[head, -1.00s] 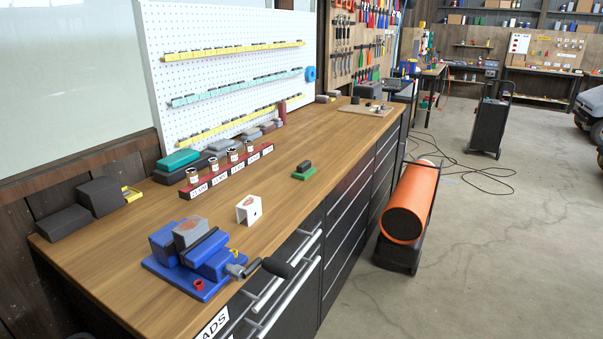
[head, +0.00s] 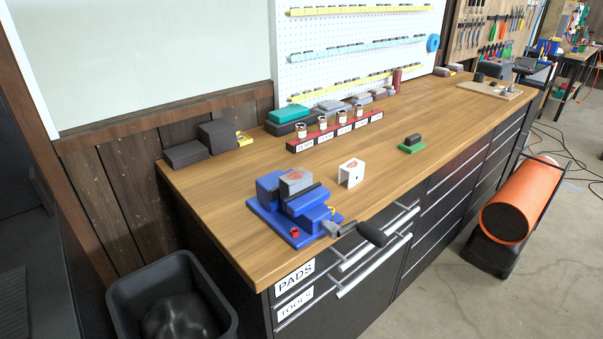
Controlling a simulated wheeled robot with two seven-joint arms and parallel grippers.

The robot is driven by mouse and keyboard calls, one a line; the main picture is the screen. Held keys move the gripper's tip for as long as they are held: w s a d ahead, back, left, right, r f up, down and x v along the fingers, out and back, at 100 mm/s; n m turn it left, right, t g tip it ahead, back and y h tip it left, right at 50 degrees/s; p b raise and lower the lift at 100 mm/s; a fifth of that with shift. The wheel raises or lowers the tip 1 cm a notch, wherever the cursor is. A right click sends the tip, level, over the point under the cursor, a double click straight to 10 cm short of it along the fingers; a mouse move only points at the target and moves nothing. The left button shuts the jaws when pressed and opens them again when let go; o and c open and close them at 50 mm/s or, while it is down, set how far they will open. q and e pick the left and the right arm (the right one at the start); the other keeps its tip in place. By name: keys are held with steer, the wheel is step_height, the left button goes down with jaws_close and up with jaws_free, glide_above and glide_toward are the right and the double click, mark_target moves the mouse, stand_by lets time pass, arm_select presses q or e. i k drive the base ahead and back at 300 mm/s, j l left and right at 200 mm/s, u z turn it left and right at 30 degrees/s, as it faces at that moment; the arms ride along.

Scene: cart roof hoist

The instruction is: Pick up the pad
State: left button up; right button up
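No object is plainly marked as the pad. A small dark block (head: 412,138) sits on a green base (head: 411,148) on the wooden bench (head: 340,205), and I cannot tell whether it is the pad. A drawer front below the bench's front edge carries a white PADS label (head: 295,276); this drawer looks shut and its inside is hidden. A blue vise (head: 285,222) stands on the near left of the bench with a grey block (head: 295,182) at its jaws. Neither of my grippers is in view.
A white bracket-like block (head: 351,173) stands right of the vise. A red rack (head: 335,132) with several small jars lies behind it. The bench's front middle is clear.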

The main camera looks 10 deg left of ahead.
mark_target(412, 144)
steer(key=l+u, duration=0.1)
steer(key=u, duration=0.35)
steer(key=i+l+u, duration=0.15)
steer(key=l, duration=0.2)
steer(key=i+l+u, duration=0.2)
steer(key=l, duration=0.2)
steer(key=i+l+u, duration=0.15)
steer(key=l, duration=0.25)
steer(key=l+u, duration=0.2)
steer(key=l, duration=0.25)
